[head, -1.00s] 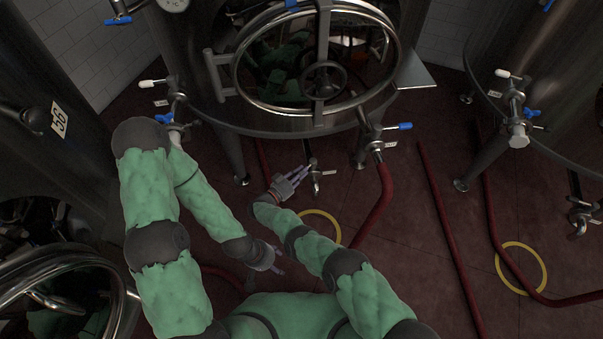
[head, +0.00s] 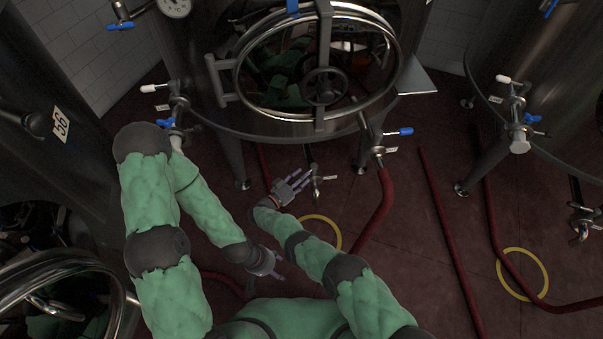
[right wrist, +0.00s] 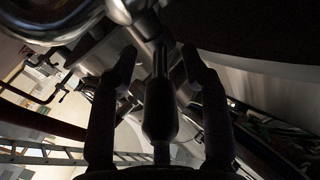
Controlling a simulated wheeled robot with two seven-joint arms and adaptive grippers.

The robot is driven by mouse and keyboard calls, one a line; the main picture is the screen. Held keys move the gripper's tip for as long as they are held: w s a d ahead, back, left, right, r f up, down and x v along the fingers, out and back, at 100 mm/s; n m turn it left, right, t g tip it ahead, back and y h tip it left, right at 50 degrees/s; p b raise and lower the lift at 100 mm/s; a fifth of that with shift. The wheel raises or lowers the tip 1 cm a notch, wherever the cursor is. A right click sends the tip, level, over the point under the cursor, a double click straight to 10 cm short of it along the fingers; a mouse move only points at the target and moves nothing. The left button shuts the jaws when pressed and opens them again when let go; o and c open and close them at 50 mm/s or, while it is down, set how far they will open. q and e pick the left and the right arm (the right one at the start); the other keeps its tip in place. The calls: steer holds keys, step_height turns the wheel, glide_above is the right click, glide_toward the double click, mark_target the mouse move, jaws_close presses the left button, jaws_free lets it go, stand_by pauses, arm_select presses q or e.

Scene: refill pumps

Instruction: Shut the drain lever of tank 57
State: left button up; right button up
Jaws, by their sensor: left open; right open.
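The middle tank (head: 290,124) stands ahead with its round hatch facing me; I cannot read its number. Under its front edge a small drain valve (head: 315,180) hangs near the floor with a pale tag beside it. My right gripper (head: 304,183) is open just left of this valve. In the right wrist view a dark lever handle (right wrist: 160,108) lies between the two spread fingers of the right gripper (right wrist: 160,75), joined to a metal valve body at the top. Contact with the fingers cannot be told. My left gripper (head: 279,268) is open and empty, low over the floor.
A red hose (head: 382,205) drops from the blue-handled valve (head: 398,132) right of the drain. Tank legs (head: 232,162) stand on both sides. A tank marked 56 (head: 61,124) is at left, another tank (head: 555,110) at right. A yellow ring (head: 322,218) marks the floor.

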steer(key=shift+r, duration=4.85)
